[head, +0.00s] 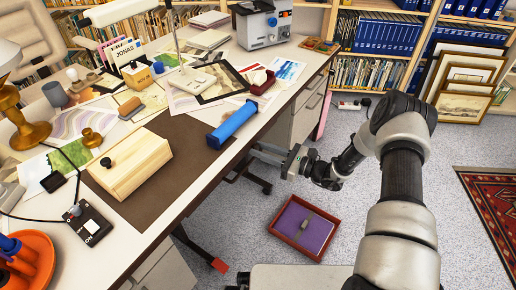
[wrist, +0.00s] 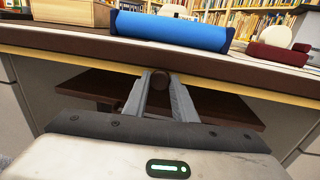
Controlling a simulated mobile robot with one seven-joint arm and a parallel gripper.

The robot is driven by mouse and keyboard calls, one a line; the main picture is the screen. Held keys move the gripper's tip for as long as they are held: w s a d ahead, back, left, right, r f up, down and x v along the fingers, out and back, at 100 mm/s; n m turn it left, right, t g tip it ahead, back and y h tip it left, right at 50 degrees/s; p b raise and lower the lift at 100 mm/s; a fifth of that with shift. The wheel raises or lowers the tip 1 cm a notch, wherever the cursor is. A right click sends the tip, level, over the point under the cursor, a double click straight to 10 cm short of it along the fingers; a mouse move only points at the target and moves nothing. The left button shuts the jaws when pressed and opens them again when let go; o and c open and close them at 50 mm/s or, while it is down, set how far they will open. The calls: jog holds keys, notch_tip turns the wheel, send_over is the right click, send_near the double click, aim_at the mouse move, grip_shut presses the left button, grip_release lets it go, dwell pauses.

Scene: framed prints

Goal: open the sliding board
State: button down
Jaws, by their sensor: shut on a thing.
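My gripper (head: 288,158) is low at the desk's right-hand edge in the head view. In the wrist view, my gripper (wrist: 160,84) has its two fingers on either side of a small round dark-brown knob (wrist: 161,77) just under the tabletop edge, shut on it. A dark brown board (wrist: 225,103) shows below the tabletop, behind and beside the fingers. How far it stands out is hard to tell. In the head view the knob and board cannot be made out clearly.
A blue roll (head: 232,124) and a wooden box (head: 130,165) lie on the desk. Grey drawers (head: 308,110) stand under its far end. A red tray with a purple inside (head: 280,232) lies on the floor. Bare floor (head: 345,205) shows between desk and arm.

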jog(key=s+a+v, duration=0.1)
jog(key=s+v, duration=0.1)
jog(key=v, duration=2.1)
jog(key=shift+s+d, duration=0.25)
jog(key=shift+s, duration=0.15)
jog(key=c, duration=1.5)
grip_release()
jog(key=shift+o, duration=0.2)
jog(key=v, duration=1.7)
jog(key=shift+d, duration=0.15)
jog(key=shift+s, duration=0.1)
